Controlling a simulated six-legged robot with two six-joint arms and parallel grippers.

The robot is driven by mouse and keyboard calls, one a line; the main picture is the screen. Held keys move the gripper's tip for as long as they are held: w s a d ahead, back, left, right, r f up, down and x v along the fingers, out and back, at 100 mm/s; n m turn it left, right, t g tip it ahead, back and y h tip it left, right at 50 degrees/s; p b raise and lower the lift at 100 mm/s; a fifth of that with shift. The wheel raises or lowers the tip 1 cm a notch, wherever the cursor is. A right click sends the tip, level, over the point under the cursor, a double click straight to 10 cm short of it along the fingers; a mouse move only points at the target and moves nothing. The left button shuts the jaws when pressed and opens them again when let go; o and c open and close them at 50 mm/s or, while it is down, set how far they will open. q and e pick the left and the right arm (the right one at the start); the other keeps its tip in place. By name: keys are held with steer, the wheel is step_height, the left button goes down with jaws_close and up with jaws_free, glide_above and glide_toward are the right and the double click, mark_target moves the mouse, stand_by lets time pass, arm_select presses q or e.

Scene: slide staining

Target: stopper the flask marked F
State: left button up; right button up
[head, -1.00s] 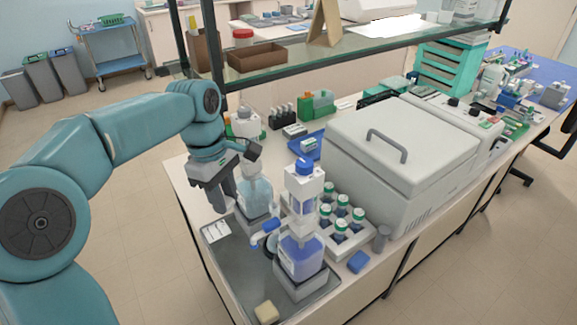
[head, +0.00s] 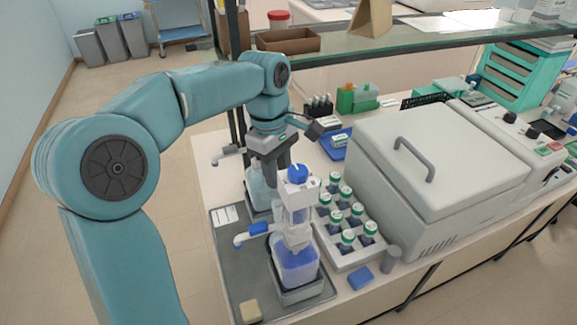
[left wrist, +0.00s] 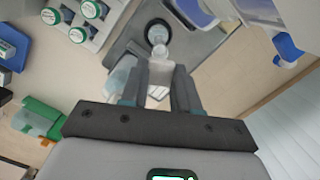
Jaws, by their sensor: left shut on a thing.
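My left gripper (head: 274,168) hangs fingers-down in front of a clear flask (head: 259,191) with pale blue contents at the back of the grey tray. In the left wrist view its fingers (left wrist: 162,88) are shut on a pale translucent piece with a rounded end, which looks like a stopper (left wrist: 159,66). The pale blue flask (left wrist: 121,77) shows left of the fingers there. A dispenser bottle with blue liquid (head: 296,268) and a blue cap stands nearer on a grey stand. I cannot read a mark F on any vessel. My right gripper is not in view.
A grey tray (head: 233,268) holds a white label and a cream block (head: 250,310). A rack of green-capped bottles (head: 335,240) and a large grey lidded box (head: 430,150) stand to the right. A glass shelf (head: 400,42) runs above the bench behind.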

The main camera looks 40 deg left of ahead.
arm_select(q)
steer(key=shift+w+d, duration=0.15)
steer(key=shift+w, duration=0.05)
steer(key=shift+s+a+f+b, duration=0.3)
steer(key=shift+s+b, duration=0.1)
steer(key=shift+s, duration=0.05)
steer(key=shift+s+a+f+b, duration=0.1)
steer(key=shift+a+f+b, duration=0.05)
steer(key=shift+f+b, duration=0.15)
steer(key=f+b, duration=0.2)
steer(key=shift+w+d+f+b, duration=0.3)
steer(key=shift+f, duration=0.05)
steer(key=shift+s+a+f+b, duration=0.15)
steer(key=shift+f+b, duration=0.1)
steer(key=shift+f, duration=0.1)
steer(key=shift+s+a+f+b, duration=0.1)
steer(key=shift+s+f+b, duration=0.1)
steer(key=shift+f, duration=0.15)
steer(key=shift+w+d, duration=0.2)
steer(key=shift+w, duration=0.1)
steer(key=shift+s+a, duration=0.15)
steer(key=shift+s, duration=0.05)
steer(key=shift+w+f, duration=0.1)
steer(key=shift+w, duration=0.1)
